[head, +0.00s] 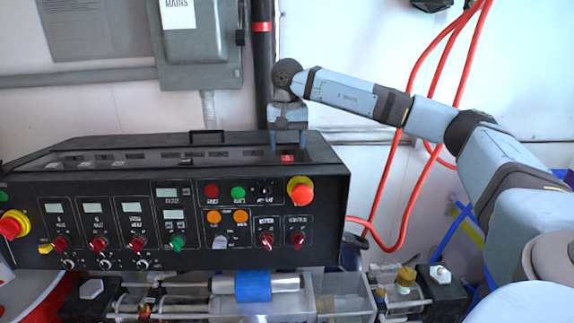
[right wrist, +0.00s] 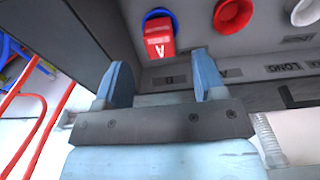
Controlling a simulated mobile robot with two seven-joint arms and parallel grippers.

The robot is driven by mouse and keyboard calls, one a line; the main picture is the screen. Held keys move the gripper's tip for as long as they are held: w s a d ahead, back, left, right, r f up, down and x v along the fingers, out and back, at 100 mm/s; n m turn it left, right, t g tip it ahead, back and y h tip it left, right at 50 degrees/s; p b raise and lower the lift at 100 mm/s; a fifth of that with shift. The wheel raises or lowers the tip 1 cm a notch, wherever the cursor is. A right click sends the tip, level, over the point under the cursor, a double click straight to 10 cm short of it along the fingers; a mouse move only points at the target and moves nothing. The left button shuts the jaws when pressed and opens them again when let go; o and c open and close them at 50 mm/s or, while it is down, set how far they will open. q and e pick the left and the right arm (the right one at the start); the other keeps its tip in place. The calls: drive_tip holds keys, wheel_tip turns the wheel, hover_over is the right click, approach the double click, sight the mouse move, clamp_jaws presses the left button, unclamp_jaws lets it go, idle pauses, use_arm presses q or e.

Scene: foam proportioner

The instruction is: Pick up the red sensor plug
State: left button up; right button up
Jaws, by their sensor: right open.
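The red sensor plug (right wrist: 160,46), marked with a white letter A, sits at a blue ring socket in the right wrist view. In the head view its red top (head: 287,158) shows at the right end of the control box's upper recess. My right gripper (head: 289,147) points down over it. In the right wrist view the two light-blue fingers of my right gripper (right wrist: 163,76) stand apart with nothing between them. The plug appears just beyond the fingertips; I cannot tell whether they touch it. My left gripper is not in view.
The black control box (head: 130,258) has knobs, displays and a red emergency button (head: 300,190) in front. A red socket (right wrist: 233,14) and a white socket (right wrist: 306,12) lie beside the plug. A black pipe (head: 262,70) rises behind, and red hoses (head: 383,190) hang at right.

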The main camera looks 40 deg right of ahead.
sight(288, 158)
drive_tip(key=shift+s+f+p, duration=0.1)
drive_tip(key=shift+f+p, duration=0.2)
drive_tip(key=shift+f, duration=0.15)
wheel_tip(288, 158, down, 4)
drive_tip(key=shift+r+p, duration=0.15)
drive_tip(key=shift+p, duration=0.5)
drive_tip(key=shift+f, duration=0.45)
drive_tip(key=shift+c, duration=0.5)
drive_tip(key=c, duration=0.9)
